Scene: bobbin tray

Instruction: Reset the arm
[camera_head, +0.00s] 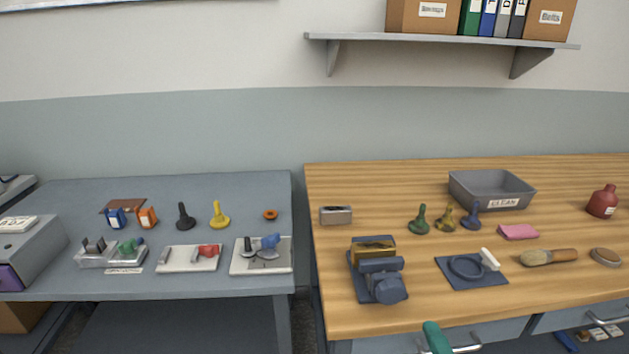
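My gripper and my arm cannot be made out in the head camera view, so whether the gripper is open, shut or holding something does not show. A teal rounded piece (437,338) pokes up at the bottom edge in front of the wooden bench. The frame cuts it off, and I cannot tell what it belongs to.
The wooden bench (345,187) holds a grey labelled bin (490,190), several coloured cone-shaped pieces, a dark blue device (381,275), a brush (548,257) and a red bottle (602,201). A grey table (160,188) stands left, across a gap. A shelf (440,40) hangs above.

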